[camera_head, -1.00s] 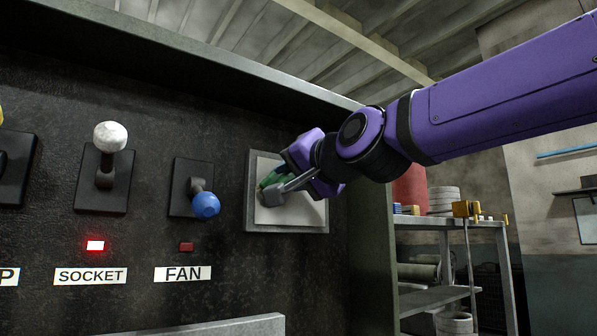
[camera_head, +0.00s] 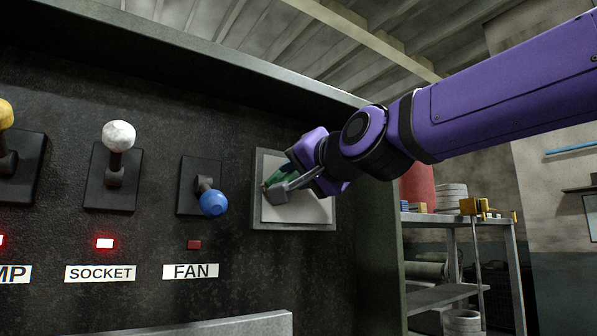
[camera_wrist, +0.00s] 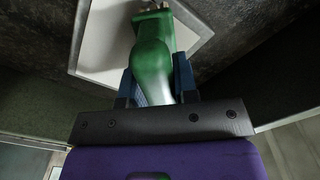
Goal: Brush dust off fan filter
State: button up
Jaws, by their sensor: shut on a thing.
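The fan filter (camera_head: 312,208) is a pale square panel in a grey frame on the dark cabinet wall, right of the fan lever. It also shows in the wrist view (camera_wrist: 102,45). My gripper (camera_head: 277,186) is in front of it, shut on a green-handled brush (camera_wrist: 152,62). In the wrist view the green handle runs between my two fingers (camera_wrist: 158,90) toward the filter face. The brush's far end is over the filter; whether its bristles touch the face I cannot tell. The fan lever (camera_head: 212,203) has a blue knob and points down, its lamp (camera_head: 194,244) dark red.
The socket lever (camera_head: 118,134) with a white knob points up above a lit red lamp (camera_head: 104,243). A yellow-knobbed lever (camera_head: 5,114) is at the left edge. A grey ledge (camera_head: 230,327) juts out below. A metal shelf (camera_head: 455,219) with items stands right of the cabinet.

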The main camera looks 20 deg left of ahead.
jog(key=shift+w+a, duration=0.4)
jog(key=shift+a, duration=0.1)
jog(key=shift+s+d, duration=0.1)
dwell(0.5)
jog(key=v, duration=0.6)
dwell(0.5)
jog(key=v, duration=0.3)
dwell(0.3)
dwell(0.5)
jog(key=shift+x, duration=3.6)
